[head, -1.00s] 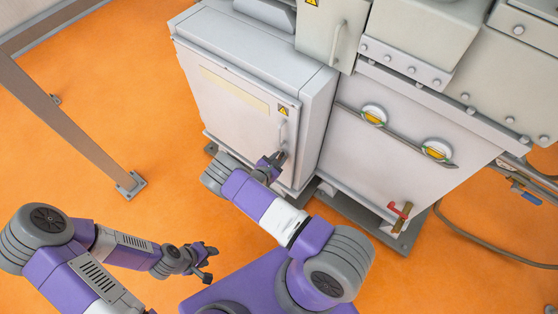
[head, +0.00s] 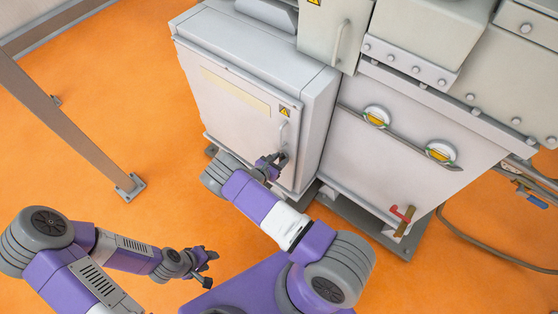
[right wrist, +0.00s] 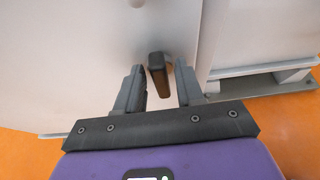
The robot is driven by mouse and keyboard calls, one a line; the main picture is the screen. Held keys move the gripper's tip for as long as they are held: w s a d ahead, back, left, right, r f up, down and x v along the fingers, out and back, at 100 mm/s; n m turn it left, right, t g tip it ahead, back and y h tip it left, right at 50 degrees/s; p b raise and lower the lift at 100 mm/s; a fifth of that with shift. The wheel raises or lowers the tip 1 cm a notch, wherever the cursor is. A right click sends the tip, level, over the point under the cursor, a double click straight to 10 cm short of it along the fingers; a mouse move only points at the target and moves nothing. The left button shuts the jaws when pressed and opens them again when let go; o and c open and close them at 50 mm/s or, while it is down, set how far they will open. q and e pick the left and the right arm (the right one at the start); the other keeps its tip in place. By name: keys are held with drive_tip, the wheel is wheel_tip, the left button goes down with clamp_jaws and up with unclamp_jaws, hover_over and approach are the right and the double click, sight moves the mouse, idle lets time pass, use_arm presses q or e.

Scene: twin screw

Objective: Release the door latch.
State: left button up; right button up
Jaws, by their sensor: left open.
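The door latch (right wrist: 156,64) is a short dark bar with a brownish side, standing out from the pale cabinet door (head: 225,110). In the right wrist view it lies between the two fingers of my right gripper (right wrist: 158,86), with a gap on both sides. The right gripper is open; in the head view it (head: 281,159) is at the door's lower right, below the door's grey handle (head: 283,132), and largely hides the latch. My left gripper (head: 209,266) is open and empty above the orange floor, away from the cabinet.
A grey post (head: 80,115) stands at the left. The floor between the post and cabinet is clear. A hose (head: 490,246) lies at the right.

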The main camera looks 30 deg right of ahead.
drive_tip(key=shift+s+a+r, duration=0.15)
drive_tip(key=shift+a, duration=0.4)
drive_tip(key=p+v, duration=0.2)
drive_tip(key=v, duration=0.4)
drive_tip(key=shift+s+a+r, duration=0.1)
drive_tip(key=shift+s+a, duration=0.05)
